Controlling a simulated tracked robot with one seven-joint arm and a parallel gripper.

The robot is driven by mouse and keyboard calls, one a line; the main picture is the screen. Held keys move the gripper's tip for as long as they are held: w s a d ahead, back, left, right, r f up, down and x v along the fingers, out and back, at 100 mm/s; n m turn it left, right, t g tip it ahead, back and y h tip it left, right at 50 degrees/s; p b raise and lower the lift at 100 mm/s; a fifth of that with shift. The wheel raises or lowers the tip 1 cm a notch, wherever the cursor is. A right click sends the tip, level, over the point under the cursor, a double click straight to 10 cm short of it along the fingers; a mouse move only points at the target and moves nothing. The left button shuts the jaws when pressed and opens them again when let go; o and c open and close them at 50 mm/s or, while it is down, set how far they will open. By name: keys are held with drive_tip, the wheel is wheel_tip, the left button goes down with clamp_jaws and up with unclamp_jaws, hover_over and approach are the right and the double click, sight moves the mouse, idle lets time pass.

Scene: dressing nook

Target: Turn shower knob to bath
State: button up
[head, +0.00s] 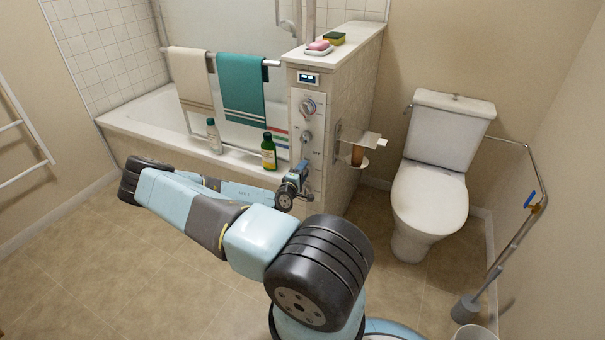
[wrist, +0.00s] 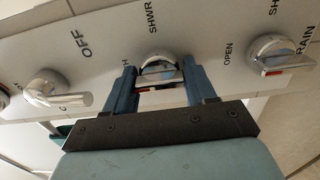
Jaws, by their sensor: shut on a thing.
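The shower knob (wrist: 158,64) is a chrome knob in the middle of the white control panel in the wrist view. "SHWR" stands just above it. A label ending in "H" is at its left, mostly hidden behind a finger. My gripper (wrist: 159,76) is shut on the knob, with one blue finger on each side of its bar. A red mark shows low on the bar, left of centre; I cannot tell which label it points to. In the head view my gripper (head: 303,172) is at the lower part of the panel (head: 299,97) and hides this knob.
An "OFF" knob (wrist: 55,92) is to the left and a drain knob (wrist: 283,56) to the right in the wrist view. A green bottle (head: 269,153) and a white bottle (head: 214,137) stand on the bathtub rim (head: 150,129). A paper holder (head: 356,153) and toilet (head: 431,197) are to the right.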

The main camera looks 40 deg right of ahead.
drive_tip(key=shift+w+a+f, duration=0.1)
drive_tip(key=shift+w+a, duration=0.05)
drive_tip(key=shift+w, duration=0.1)
drive_tip(key=o, duration=0.9)
drive_tip(key=shift+o, duration=0.7)
drive_tip(key=shift+s, duration=0.1)
drive_tip(key=v, duration=1.3)
drive_tip(key=shift+a, duration=0.35)
drive_tip(key=shift+s+f, duration=0.1)
